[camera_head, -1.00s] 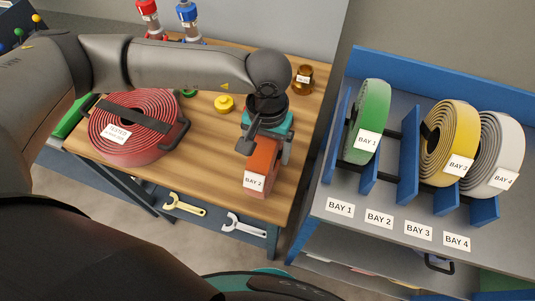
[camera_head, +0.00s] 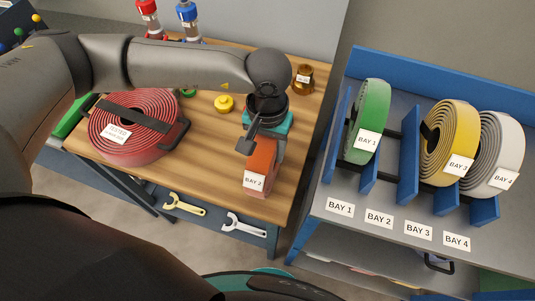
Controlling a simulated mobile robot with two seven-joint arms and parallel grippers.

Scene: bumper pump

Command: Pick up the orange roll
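The orange roll (camera_head: 261,162) stands on edge on the wooden bench, near its right front corner, with a white BAY 2 label on its near end. My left gripper (camera_head: 259,146) is over the top of the roll, pointing down. A dark finger part shows at the roll's left side. The other finger does not show clearly, and the gripper covers the roll's upper part, so its grip on the roll cannot be made out. My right gripper is not in view.
A red roll (camera_head: 115,145) with a TESTED label lies flat on the bench (camera_head: 208,147). A yellow cap (camera_head: 224,103) and a brass fitting (camera_head: 303,79) are near. On the rack (camera_head: 410,165), green (camera_head: 374,112), yellow (camera_head: 462,136) and white (camera_head: 499,150) rolls stand; the second bay is empty.

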